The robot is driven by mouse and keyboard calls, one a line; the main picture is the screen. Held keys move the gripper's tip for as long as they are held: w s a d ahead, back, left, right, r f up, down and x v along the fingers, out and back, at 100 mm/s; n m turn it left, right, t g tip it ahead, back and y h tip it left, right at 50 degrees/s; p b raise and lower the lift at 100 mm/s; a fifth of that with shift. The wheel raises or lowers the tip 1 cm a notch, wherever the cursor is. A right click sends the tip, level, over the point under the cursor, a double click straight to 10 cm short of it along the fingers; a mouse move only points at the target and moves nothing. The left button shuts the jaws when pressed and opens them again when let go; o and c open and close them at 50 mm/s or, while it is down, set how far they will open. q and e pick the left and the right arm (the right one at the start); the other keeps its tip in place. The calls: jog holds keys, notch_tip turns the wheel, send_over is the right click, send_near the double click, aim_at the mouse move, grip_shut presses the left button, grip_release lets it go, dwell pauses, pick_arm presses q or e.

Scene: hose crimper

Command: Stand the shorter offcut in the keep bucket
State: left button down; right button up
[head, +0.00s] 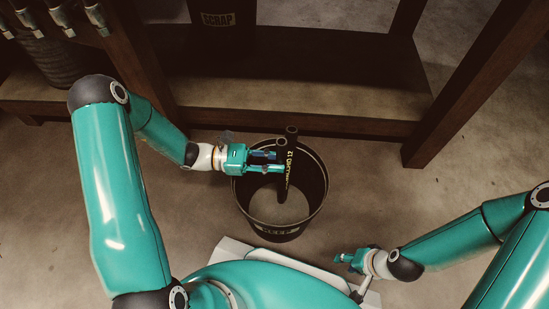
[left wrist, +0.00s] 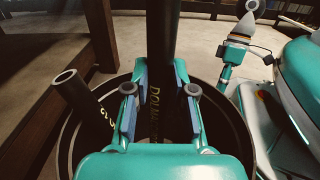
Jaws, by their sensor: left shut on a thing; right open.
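The dark keep bucket (head: 280,232) stands on the floor in front of the shelf, with its label facing me. My left gripper (head: 278,161) is over the bucket's opening, shut on a black hose offcut (head: 283,182). In the left wrist view this held offcut (left wrist: 161,40) is upright between the fingers (left wrist: 160,100), with yellow lettering; its top is cut off there. Another black offcut (left wrist: 77,92) leans inside the bucket on the shelf side, its open end above the rim. Whether the held offcut's lower end touches the bucket floor is unclear. My right gripper (head: 343,259) is open and empty, right of the bucket.
A wooden bench with a low shelf (head: 300,95) stands behind the bucket, its leg (head: 465,90) at the right. A scrap bin (head: 219,40) stands on that shelf. Metal-ended hoses (head: 62,18) hang at the upper left. The floor right of the bucket is clear.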

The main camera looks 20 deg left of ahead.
pick_arm(q)
jog(key=c, duration=0.9)
grip_release()
jog(key=shift+a, duration=0.1)
jog(key=v, duration=1.2)
